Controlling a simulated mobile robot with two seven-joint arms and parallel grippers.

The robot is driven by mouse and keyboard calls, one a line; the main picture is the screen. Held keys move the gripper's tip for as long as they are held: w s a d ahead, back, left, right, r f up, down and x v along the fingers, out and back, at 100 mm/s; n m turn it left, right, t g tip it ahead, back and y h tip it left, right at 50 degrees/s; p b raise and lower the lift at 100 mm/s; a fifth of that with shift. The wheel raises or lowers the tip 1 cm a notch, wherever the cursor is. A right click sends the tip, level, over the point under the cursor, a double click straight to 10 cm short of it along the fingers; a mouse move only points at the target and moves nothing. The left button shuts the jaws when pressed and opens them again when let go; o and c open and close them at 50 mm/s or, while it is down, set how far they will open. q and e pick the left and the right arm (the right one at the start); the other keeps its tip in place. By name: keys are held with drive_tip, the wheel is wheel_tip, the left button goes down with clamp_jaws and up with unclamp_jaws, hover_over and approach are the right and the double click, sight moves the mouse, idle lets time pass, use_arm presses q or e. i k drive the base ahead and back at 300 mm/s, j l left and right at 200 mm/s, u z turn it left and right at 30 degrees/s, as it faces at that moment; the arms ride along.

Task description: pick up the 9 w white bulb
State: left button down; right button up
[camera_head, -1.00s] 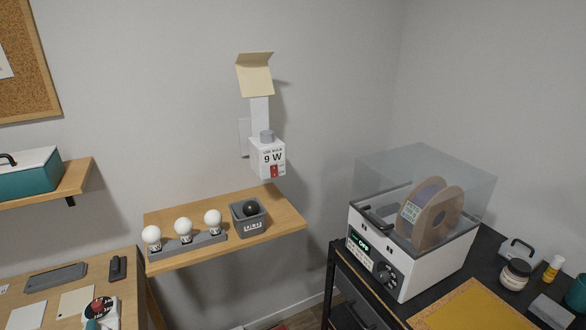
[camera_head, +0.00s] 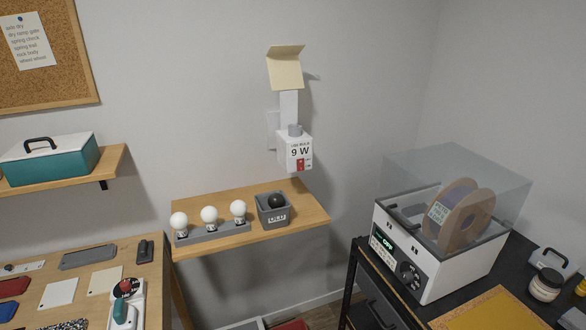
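Three white bulbs stand in a row in a grey holder (camera_head: 213,234) on the wooden wall shelf (camera_head: 298,221): a left bulb (camera_head: 178,220), a middle bulb (camera_head: 209,215) and a right bulb (camera_head: 238,208). Their small base labels are too small to read, so I cannot tell which is 9 W. A white lamp box (camera_head: 294,152) marked "9 W", with a red switch, is on the wall above the shelf. Neither of my grippers is in view.
A grey bin (camera_head: 273,209) with a dark ball stands right of the holder. A workbench (camera_head: 148,272) with tools is at lower left. A clear-lidded white machine (camera_head: 416,264) with a spool stands at right. A teal box (camera_head: 50,160) sits on the left shelf.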

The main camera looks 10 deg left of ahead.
sight(238, 208)
drive_tip(key=k+l+u, duration=0.15)
drive_tip(key=u, duration=1)
